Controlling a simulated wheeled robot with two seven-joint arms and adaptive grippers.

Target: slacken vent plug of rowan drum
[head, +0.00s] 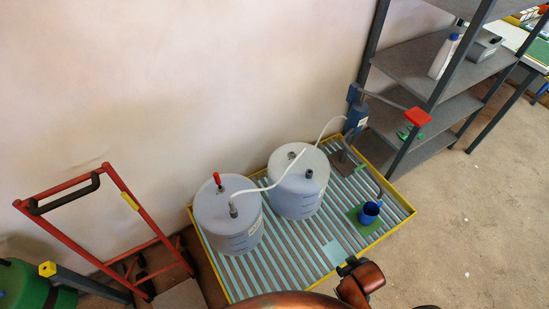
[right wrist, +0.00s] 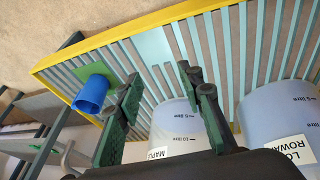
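The rowan drum (head: 228,222) is the pale, left-hand drum on the tray in the head view. Its ROWAN label shows in the right wrist view (right wrist: 285,120). A red-topped fitting (head: 217,179) stands upright on its lid; I cannot tell whether it is the vent plug. My right gripper (right wrist: 160,80) is open and empty, apart from both drums. The wrist view hides the lids. My left gripper is not in view.
The slatted tray (head: 396,221) has a raised yellow rim. A blue cup (head: 369,212) stands on its green patch. A blue pump (head: 357,110) with a red-ended lever (head: 417,116) stands behind, near the shelf (head: 405,64). The white hose crosses above the drums. A red hand truck (head: 75,252) stands left.

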